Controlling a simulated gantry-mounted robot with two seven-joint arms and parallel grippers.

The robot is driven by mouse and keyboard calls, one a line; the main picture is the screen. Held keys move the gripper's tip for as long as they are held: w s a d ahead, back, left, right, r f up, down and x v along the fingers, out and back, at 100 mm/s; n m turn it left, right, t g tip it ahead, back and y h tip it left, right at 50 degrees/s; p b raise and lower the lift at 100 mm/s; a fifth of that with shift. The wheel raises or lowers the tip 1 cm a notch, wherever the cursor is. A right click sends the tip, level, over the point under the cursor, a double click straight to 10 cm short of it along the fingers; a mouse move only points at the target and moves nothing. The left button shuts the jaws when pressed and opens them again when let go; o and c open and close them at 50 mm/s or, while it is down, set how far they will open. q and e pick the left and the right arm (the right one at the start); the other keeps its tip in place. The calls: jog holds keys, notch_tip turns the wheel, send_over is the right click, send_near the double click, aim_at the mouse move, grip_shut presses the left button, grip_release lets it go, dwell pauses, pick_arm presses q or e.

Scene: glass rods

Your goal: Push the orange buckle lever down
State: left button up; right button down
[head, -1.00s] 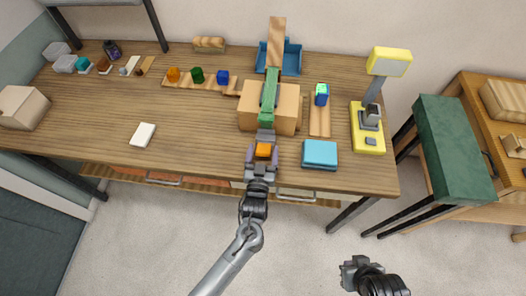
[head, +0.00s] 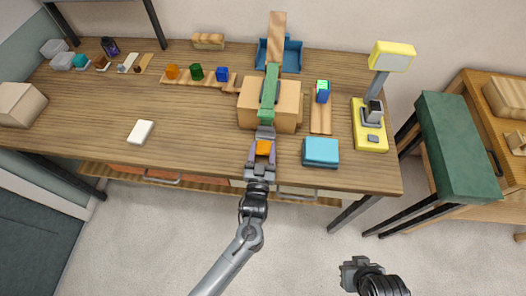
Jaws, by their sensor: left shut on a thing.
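The orange buckle lever (head: 263,148) is at the table's front edge, at the near end of a grey piece below a green strap (head: 268,98). The strap runs over a tan cardboard box (head: 288,112). My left gripper (head: 262,154) comes up from below, with one finger on each side of the lever, and is shut on it. The lever's sides are partly hidden by the fingers. My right gripper (head: 350,273) is low at the right, over the floor and away from the table; its jaw opening is not clear.
A light-blue box (head: 320,151) stands just right of the lever. A yellow device with a lamp-like top (head: 370,138) is farther right. A white block (head: 140,132) lies at the left. Several coloured shapes sit on a wooden strip (head: 206,83) behind. The table's front left is mostly clear.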

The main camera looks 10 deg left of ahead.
pick_arm(q)
jog(key=shift+s+f, duration=0.1)
jog(key=o, duration=1)
jog(key=shift+c, duration=0.2)
jog(key=s+f, duration=0.1)
jog(key=s, duration=0.9)
jog(key=shift+s+f, duration=0.15)
jog(key=shift+s, duration=0.2)
